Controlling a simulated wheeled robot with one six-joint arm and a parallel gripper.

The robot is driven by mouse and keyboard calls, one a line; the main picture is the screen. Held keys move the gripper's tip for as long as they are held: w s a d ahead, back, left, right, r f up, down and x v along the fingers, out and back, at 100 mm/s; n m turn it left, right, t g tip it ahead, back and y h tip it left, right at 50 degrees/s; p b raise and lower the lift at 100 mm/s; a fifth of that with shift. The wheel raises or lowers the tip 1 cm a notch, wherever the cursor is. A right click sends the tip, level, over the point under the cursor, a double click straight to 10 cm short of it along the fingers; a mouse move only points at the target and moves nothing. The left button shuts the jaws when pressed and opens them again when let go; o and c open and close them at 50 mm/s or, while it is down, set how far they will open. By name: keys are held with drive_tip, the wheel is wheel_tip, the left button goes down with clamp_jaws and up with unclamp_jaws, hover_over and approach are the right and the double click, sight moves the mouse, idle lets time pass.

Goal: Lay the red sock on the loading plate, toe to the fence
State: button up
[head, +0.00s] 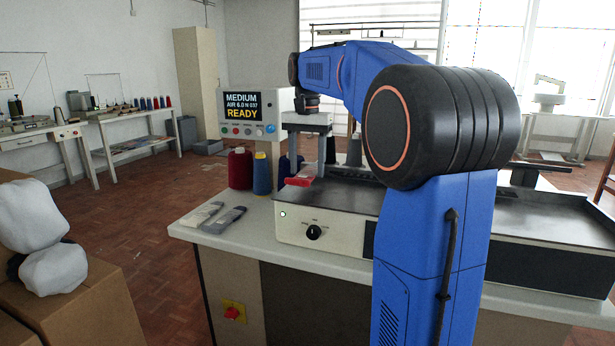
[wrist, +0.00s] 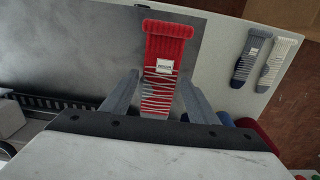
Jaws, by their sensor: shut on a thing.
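The red sock (wrist: 168,48) shows in the wrist view between the two grey fingers of my gripper (wrist: 158,88). Its ribbed cuff points away from the gripper; a white label and pale zigzag lines cross its body. The toe end is hidden under the gripper body. In the head view the sock (head: 298,181) is a small red patch at my gripper (head: 310,165), over the left end of the dark loading plate (head: 335,199). My gripper is shut on the sock. I cannot tell whether the sock touches the plate.
Red (head: 240,169) and blue (head: 262,174) thread cones stand behind the plate's left end. The control panel (head: 243,113) reads MEDIUM and READY. A black slotted rail (wrist: 58,103) runs beside the plate.

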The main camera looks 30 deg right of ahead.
sight(307, 174)
drive_tip(key=shift+f, duration=1.6)
drive_tip(key=shift+f, duration=0.1)
drive_tip(key=o, duration=1)
wheel_tip(307, 174, up, 12)
drive_tip(key=shift+r, duration=0.1)
